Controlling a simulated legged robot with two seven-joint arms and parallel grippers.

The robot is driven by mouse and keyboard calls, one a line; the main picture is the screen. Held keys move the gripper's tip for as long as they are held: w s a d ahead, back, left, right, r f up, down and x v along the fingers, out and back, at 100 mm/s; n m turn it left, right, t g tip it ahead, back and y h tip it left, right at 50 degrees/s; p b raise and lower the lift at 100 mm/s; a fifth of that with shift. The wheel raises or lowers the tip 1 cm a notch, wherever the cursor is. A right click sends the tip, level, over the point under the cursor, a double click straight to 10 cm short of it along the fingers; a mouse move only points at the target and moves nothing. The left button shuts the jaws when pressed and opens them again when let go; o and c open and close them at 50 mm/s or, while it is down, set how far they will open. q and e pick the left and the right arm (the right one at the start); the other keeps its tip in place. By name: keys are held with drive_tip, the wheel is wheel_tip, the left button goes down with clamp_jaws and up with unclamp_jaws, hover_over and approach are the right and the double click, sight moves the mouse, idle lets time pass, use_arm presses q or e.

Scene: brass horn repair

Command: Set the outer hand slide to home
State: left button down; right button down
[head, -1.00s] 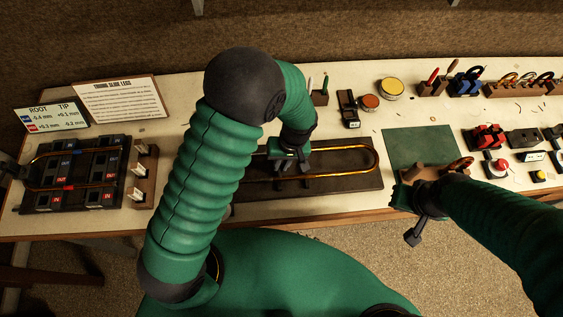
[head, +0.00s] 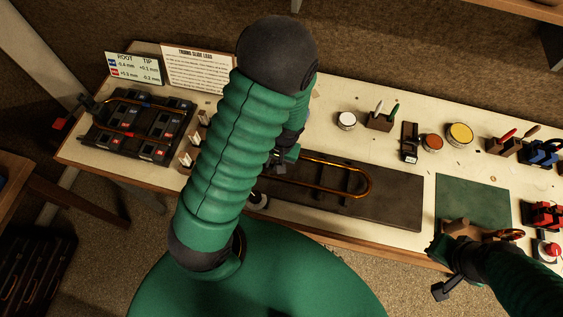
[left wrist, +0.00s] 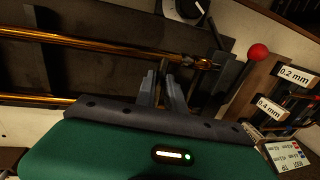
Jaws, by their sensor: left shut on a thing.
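The outer hand slide (head: 358,177) is a long brass U-shaped tube lying over a dark board, its bow toward the right. Its brass tubes also show in the left wrist view (left wrist: 100,45). My left gripper (head: 277,160) is shut on the slide near its left end; the fingers (left wrist: 165,92) show close to the tubes in the left wrist view. The exact contact is hard to see. My left arm hides what lies left of the gripper in the head view. My right gripper (head: 455,243) is at a wooden block near the front edge; its jaws are unclear.
The dark board (head: 395,205) has bare room right of the bow. A black gauge fixture (head: 140,125) stands at the left, with two signs behind. Small tins and tool holders stand behind the board. A red knob (left wrist: 258,52) and labelled blocks show in the left wrist view.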

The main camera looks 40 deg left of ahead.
use_arm(q)
drive_tip(key=c, duration=1.4)
unclamp_jaws()
drive_tip(key=shift+s+a, duration=0.1)
drive_tip(key=shift+a, duration=0.2)
drive_tip(key=shift+c, duration=0.2)
drive_tip(key=shift+d+r, duration=0.1)
drive_tip(key=shift+r, duration=0.1)
wheel_tip(320, 180, up, 16)
drive_tip(key=w+d, duration=0.1)
drive_tip(key=d, duration=0.1)
drive_tip(key=shift+w+d, duration=0.25)
drive_tip(key=shift+d, duration=0.15)
drive_tip(key=d+f+m+t+h+b, duration=0.2)
drive_tip(key=d+f+m+t+b, duration=0.1)
drive_tip(key=d+f, duration=0.3)
drive_tip(key=shift+s+d+f+m+b, duration=0.25)
drive_tip(key=shift+s+f+m+b, duration=0.2)
drive_tip(key=shift+f+m+b, duration=0.4)
